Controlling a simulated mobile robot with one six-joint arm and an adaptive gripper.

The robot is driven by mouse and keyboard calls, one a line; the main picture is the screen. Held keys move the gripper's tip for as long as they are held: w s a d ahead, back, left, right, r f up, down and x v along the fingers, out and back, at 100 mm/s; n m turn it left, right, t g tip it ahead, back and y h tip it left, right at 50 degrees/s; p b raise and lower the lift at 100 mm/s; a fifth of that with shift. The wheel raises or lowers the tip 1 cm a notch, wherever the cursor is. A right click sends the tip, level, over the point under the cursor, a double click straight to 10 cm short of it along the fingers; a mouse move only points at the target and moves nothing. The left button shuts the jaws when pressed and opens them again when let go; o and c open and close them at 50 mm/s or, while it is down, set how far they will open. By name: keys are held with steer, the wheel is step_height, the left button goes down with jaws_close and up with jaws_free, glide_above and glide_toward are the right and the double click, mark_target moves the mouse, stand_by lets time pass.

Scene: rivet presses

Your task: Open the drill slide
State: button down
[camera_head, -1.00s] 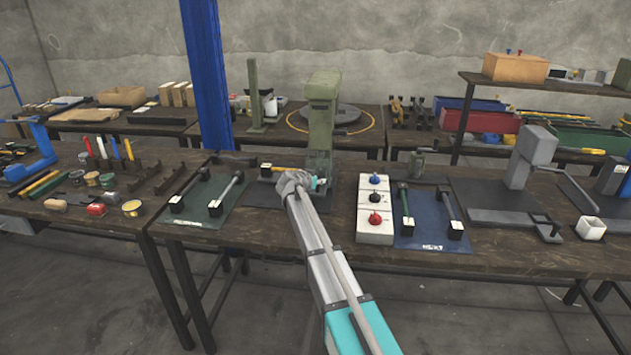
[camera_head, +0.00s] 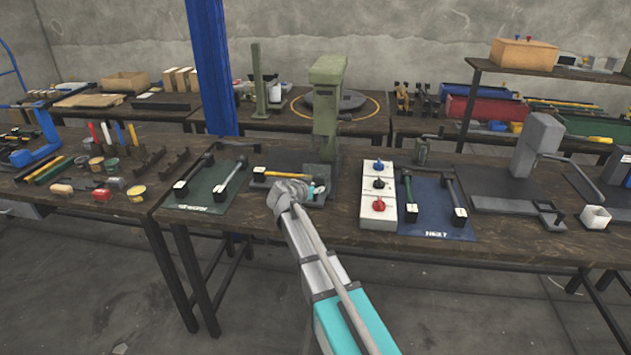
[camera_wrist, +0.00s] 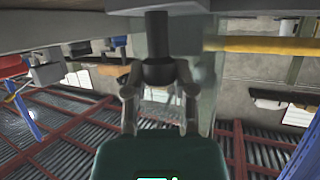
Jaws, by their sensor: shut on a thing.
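The green drill press (camera_head: 327,110) stands near the middle of the front bench on a dark base plate. A yellow bar (camera_head: 285,174) lies low across the front of the press, beside a grey block at its foot; I take these as part of the slide. My gripper (camera_head: 315,190) is at the front of the press base, just below the bar, partly hidden by my wrist. In the wrist view, my gripper (camera_wrist: 160,112) has its two fingers on either side of a dark round knob (camera_wrist: 157,74) and is shut on it. The yellow bar (camera_wrist: 262,45) also shows there.
A white box with blue, black and red knobs (camera_head: 378,195) stands right of my gripper. A blue mat (camera_head: 436,222) with two tools lies beyond it; a green mat (camera_head: 209,190) lies left. A grey press (camera_head: 537,150) stands at right. Floor in front is clear.

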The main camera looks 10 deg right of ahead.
steer(key=shift+a, duration=0.15)
steer(key=shift+c, duration=2.1)
jaws_free()
steer(key=r+p, duration=0.9)
steer(key=shift+s, duration=0.2)
steer(key=shift+r+p, duration=0.55)
steer(key=shift+r, duration=0.05)
